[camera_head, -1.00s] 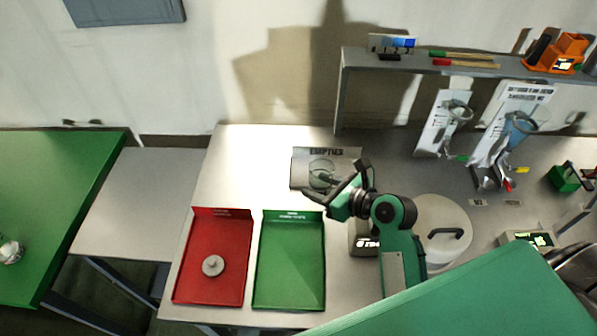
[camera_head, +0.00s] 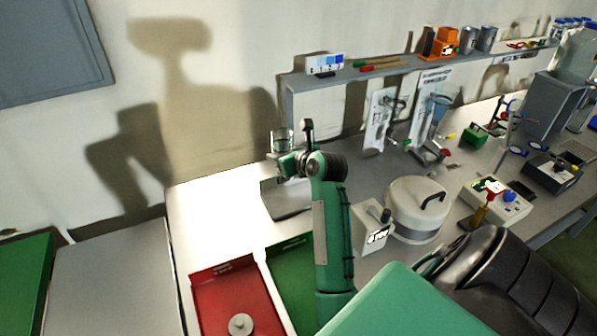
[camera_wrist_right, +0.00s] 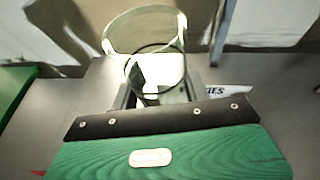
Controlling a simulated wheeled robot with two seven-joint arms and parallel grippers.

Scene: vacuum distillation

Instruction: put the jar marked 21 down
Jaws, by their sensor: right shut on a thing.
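A clear glass jar (camera_head: 283,141) is held upright in my right gripper (camera_head: 284,160), near the wall behind the bench. I cannot read a number on it. In the right wrist view the jar (camera_wrist_right: 146,30) stands beyond the gripper's dark edge, between the two fingers (camera_wrist_right: 155,92). The grey EMPTIES mat (camera_head: 288,204) lies on the bench below the gripper, partly hidden by my arm. A bit of its lettering (camera_wrist_right: 238,90) shows in the right wrist view. My left gripper is not in view.
A red tray (camera_head: 208,290) with a grey round piece (camera_head: 240,325) and a green tray (camera_head: 285,268) lie in front. A small device (camera_head: 373,232) and a lidded round vessel (camera_head: 418,208) stand to the right. A shelf (camera_head: 350,77) runs behind. Bare bench (camera_head: 215,210) lies left.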

